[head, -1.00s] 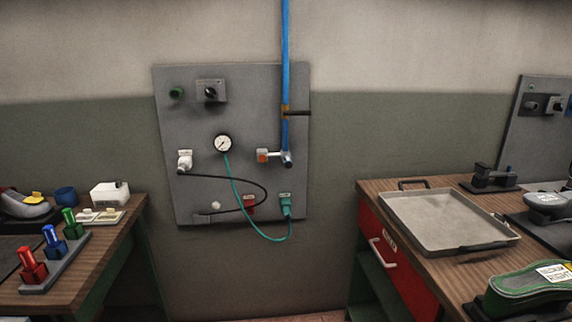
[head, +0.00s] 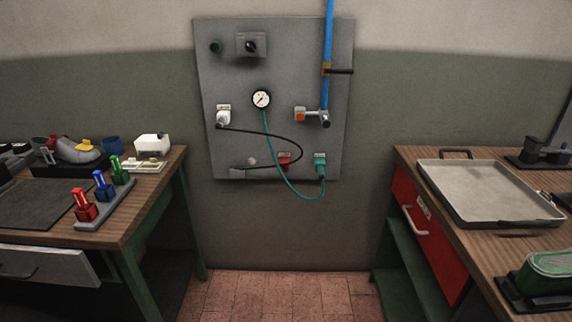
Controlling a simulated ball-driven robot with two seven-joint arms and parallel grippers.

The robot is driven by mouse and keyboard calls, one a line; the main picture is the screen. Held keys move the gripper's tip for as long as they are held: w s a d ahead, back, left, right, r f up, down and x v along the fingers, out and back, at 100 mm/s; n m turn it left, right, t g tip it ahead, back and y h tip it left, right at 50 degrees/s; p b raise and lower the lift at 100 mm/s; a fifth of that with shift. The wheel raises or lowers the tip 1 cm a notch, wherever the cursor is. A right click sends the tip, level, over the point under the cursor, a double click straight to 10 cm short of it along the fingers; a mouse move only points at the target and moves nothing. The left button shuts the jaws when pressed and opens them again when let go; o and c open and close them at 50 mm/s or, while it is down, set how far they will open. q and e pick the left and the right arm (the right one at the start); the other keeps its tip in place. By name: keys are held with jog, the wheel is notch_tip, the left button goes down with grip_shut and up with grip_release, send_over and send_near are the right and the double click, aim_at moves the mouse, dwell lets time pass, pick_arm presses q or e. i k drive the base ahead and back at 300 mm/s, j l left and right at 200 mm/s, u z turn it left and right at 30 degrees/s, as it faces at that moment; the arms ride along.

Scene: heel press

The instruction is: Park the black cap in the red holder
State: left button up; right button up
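A red block (head: 285,159), which looks like the red holder, is low on the grey wall panel (head: 230,60). A thin black cord passes close to it. The cord (head: 292,138) loops from a white fitting (head: 223,114) at the panel's left to a small grey block (head: 239,173) at its lower edge. A small dark end (head: 219,126) under the white fitting may be the black cap, but it is too small to be sure. Neither of my grippers is in view.
A teal fitting (head: 320,159) with a teal hose from the gauge (head: 261,99) is right of the red block. The left bench (head: 140,215) bears a rack with red, blue and green pieces. The right bench (head: 470,245) bears a tray (head: 490,185). Floor (head: 280,295) between them is clear.

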aim_at(324, 119)
jog(key=i+j, duration=0.1)
jog(key=i, duration=0.85)
jog(key=i+j, duration=0.15)
jog(key=i, duration=0.85)
jog(key=l+z, duration=0.05)
